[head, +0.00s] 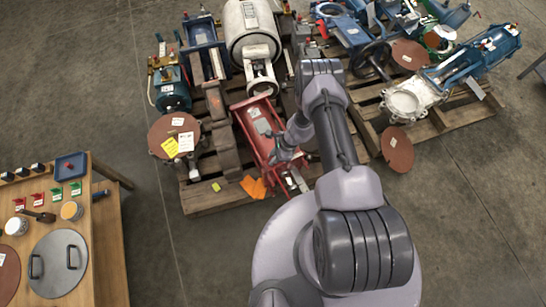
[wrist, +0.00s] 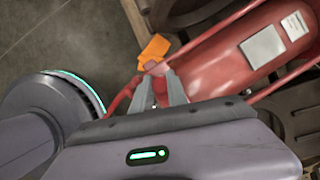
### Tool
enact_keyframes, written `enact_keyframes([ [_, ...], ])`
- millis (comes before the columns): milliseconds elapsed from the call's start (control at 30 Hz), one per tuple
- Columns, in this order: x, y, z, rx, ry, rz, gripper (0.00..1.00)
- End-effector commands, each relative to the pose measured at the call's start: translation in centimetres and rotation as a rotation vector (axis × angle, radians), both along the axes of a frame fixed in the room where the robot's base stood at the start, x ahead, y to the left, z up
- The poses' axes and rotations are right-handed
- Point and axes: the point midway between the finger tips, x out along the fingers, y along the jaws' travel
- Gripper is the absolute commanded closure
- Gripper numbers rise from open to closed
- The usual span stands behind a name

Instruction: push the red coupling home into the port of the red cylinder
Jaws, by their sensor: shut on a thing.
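The red cylinder (head: 258,128) lies on the front pallet among other units. In the wrist view the red cylinder (wrist: 232,58) runs up to the right, with pale labels on its body. My gripper (wrist: 159,88) is shut at its lower left end; it also shows in the head view (head: 279,154), beside the cylinder's right side. A curved red hose (wrist: 121,97) leads to the fingers from the left. The red coupling is between the fingers and mostly hidden by them. The port is not clearly visible, so I cannot tell how far the coupling sits in it.
Orange tags (head: 253,187) lie at the pallet's front edge (head: 215,201). A rusty round plate (head: 173,132) is left of the cylinder, and a large white tank (head: 251,30) is behind. A wooden workbench (head: 104,240) stands at the left. Open floor lies between bench and pallet.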

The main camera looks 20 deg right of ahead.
Motion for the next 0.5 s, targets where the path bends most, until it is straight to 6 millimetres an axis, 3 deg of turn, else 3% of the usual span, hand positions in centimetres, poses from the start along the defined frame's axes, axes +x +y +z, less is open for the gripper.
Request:
enact_keyframes([
  [33, -0.06, 0.01, -0.09, 0.000, 0.001, 0.000, 0.77],
  [133, -0.06, 0.01, -0.07, 0.000, 0.001, 0.000, 0.58],
  [167, -0.05, 0.01, -0.07, 0.000, 0.001, 0.000, 0.56],
  [500, -0.03, -0.18, 0.52, 0.000, 0.000, 0.000, 0.56],
])
